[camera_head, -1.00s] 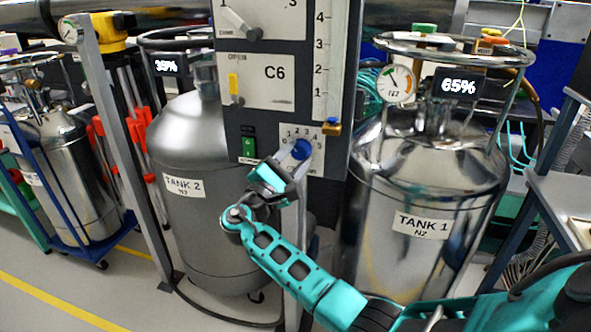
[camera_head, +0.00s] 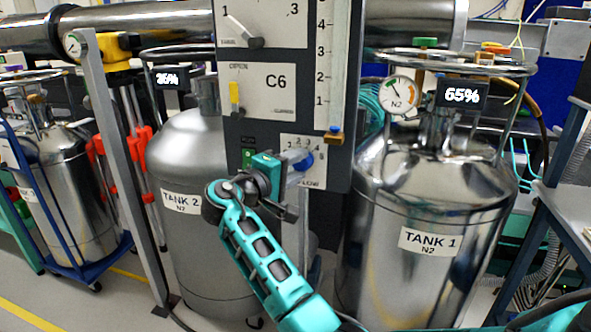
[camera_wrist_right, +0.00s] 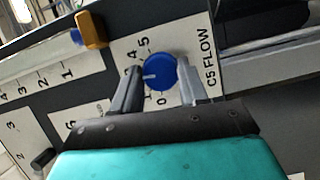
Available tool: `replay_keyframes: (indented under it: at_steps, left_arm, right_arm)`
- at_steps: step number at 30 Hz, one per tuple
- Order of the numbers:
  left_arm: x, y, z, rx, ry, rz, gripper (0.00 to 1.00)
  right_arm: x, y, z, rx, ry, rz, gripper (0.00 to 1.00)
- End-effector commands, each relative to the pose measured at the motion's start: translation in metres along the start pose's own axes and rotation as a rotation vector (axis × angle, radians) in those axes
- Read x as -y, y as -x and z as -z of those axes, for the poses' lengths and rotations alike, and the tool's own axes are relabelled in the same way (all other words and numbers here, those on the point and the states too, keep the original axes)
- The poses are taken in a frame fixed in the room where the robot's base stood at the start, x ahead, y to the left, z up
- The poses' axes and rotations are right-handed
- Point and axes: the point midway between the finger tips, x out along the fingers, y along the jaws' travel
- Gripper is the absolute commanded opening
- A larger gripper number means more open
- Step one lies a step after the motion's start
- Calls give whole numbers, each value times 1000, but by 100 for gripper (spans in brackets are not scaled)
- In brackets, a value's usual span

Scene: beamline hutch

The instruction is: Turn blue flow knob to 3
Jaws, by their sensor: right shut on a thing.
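The blue flow knob (camera_head: 304,161) sits on a white dial plate low on the grey panel. It also shows in the right wrist view (camera_wrist_right: 160,72), on the plate lettered C5 FLOW. Its white mark points left in that view, on the side of the middle numbers. A finger hides some numbers, so I cannot read the exact setting. My right gripper (camera_wrist_right: 157,82) is shut on the knob, one finger on each side. In the head view the right gripper (camera_head: 298,169) reaches the knob from the left. My left gripper is not in view.
The grey panel also carries a yellow lever (camera_head: 235,97), a grey selector knob (camera_head: 247,40) and a scale with a brass-coloured slider (camera_head: 334,135). Tank 2 (camera_head: 185,245) stands behind my arm, and Tank 1 (camera_head: 425,275) stands to the right of the panel.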

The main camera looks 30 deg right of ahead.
Motion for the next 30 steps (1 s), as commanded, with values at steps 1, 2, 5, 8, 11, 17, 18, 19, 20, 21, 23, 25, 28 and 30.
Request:
replay_keyframes:
  at_steps: [1, 2, 5, 8, 11, 17, 18, 19, 20, 21, 23, 25, 28, 30]
  left_arm:
    - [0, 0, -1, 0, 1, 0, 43]
    - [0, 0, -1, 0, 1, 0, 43]
    - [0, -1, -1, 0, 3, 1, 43]
    - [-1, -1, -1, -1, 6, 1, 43]
    - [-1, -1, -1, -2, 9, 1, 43]
    - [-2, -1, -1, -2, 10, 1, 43]
    - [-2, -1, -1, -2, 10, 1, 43]
    - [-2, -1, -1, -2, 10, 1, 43]
    - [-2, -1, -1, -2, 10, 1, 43]
    - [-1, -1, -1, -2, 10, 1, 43]
    - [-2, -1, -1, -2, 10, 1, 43]
    - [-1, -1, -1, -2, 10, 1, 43]
    - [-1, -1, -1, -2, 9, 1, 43]
    - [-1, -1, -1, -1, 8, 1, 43]
  right_arm:
    - [1, 1, 0, 0, -26, 15, 13]
    - [1, 1, 0, -1, -40, 21, 13]
    - [1, 1, 0, -1, -80, 37, 13]
    - [1, 1, 0, -1, -109, 49, 13]
    - [1, 1, 0, -1, -128, 58, 13]
    - [0, 1, 0, -1, -142, 64, 13]
    - [0, 1, 0, -1, -142, 64, 13]
    - [0, 1, 0, -1, -142, 64, 13]
    - [0, 1, 0, -1, -142, 64, 13]
    - [0, 1, 0, -1, -142, 63, 13]
    - [0, 1, 0, -1, -142, 63, 13]
    - [0, 1, 0, -1, -142, 63, 13]
    - [0, 1, 0, -1, -141, 63, 49]
    - [0, 1, 0, -1, -141, 62, 56]
